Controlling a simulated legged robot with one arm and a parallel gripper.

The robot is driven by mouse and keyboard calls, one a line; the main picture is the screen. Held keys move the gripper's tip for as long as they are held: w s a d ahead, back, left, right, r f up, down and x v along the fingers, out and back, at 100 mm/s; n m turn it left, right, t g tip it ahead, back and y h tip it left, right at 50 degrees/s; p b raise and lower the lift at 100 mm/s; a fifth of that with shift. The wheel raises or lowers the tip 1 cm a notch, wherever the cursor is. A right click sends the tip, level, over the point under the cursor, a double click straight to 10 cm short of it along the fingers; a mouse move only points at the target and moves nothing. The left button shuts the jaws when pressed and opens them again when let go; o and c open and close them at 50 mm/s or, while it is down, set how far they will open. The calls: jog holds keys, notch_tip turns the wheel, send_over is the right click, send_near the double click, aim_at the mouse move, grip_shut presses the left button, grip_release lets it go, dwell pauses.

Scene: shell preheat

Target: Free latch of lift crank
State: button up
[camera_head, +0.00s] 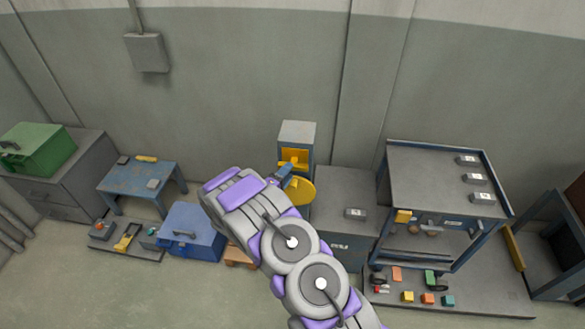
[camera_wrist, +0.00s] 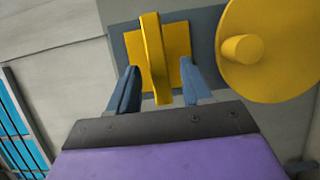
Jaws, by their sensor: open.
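The lift crank is a yellow disc (camera_wrist: 275,50) with a round knob (camera_wrist: 243,49), at the right in the wrist view. In the head view the disc (camera_head: 303,192) is partly hidden by my arm. Beside it, a yellow latch bar (camera_wrist: 152,50) stands out from a yellow plate (camera_wrist: 178,48) on a blue-grey post, slightly tilted. The yellow latch area (camera_head: 294,158) also shows in the head view. My gripper (camera_wrist: 161,66) is open, with one blue finger on each side of the latch bar. Gaps show between bar and fingers. In the head view my gripper (camera_head: 284,176) is at the post.
A grey cabinet (camera_head: 335,185) and a blue-framed table (camera_head: 425,175) stand right of the post. A blue box (camera_head: 190,230), a small blue table (camera_head: 135,180) and a green case (camera_head: 38,150) are at the left. The wall is close behind.

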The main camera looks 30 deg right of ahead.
aim_at(293, 169)
jog(key=shift+x, duration=2.15)
jog(key=shift+c, duration=0.5)
jog(key=shift+s, duration=0.1)
grip_shut()
